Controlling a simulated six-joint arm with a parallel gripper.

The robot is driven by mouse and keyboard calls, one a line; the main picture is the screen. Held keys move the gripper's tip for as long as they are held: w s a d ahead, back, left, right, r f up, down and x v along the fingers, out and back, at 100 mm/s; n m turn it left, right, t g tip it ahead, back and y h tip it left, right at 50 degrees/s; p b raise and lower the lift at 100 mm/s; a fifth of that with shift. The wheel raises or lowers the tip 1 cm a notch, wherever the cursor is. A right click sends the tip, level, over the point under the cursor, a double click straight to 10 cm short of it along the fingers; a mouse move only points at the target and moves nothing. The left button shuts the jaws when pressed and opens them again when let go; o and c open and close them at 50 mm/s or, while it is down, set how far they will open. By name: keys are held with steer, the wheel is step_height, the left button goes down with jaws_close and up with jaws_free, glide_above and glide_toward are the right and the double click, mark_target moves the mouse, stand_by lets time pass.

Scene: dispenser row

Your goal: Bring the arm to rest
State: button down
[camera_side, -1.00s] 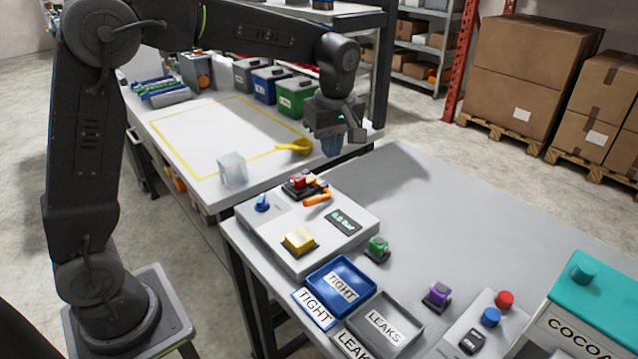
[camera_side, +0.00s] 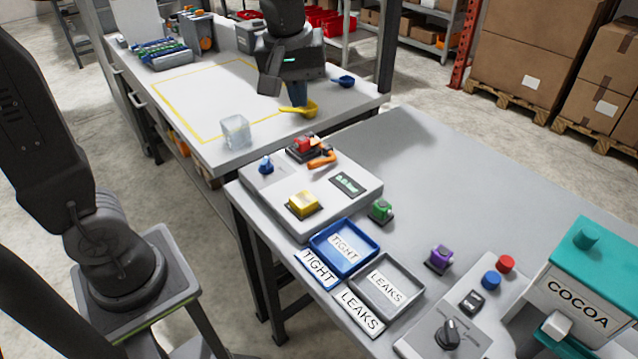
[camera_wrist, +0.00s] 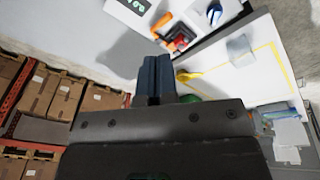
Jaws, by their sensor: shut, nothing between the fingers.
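My gripper (camera_side: 299,95) is in the upper middle of the side view, above the right part of the white table with the yellow outline. Its fingers are shut with nothing between them and point down, close in the picture to a yellow scoop (camera_side: 300,109). I cannot tell the exact height above the table. In the wrist view the shut blue-grey fingers (camera_wrist: 155,75) are in the middle, with the grey table edge and pale floor behind them.
On the near table stand a tester box (camera_side: 268,209), a blue TIGHT tray (camera_side: 372,256), a grey LEAKS tray (camera_side: 417,291) and a teal COCOA dispenser (camera_side: 600,262). A clear block (camera_side: 236,131) and a blue scoop (camera_side: 344,82) lie on the far table. The near table's back right is clear.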

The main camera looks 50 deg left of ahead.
steer(key=s+f+m+t, duration=0.3)
steer(key=s+m, duration=0.7)
steer(key=s, duration=0.4)
steer(key=shift+s+d+f+h, duration=0.3)
steer(key=shift+d, duration=0.15)
steer(key=c, duration=1.8)
jaws_free()
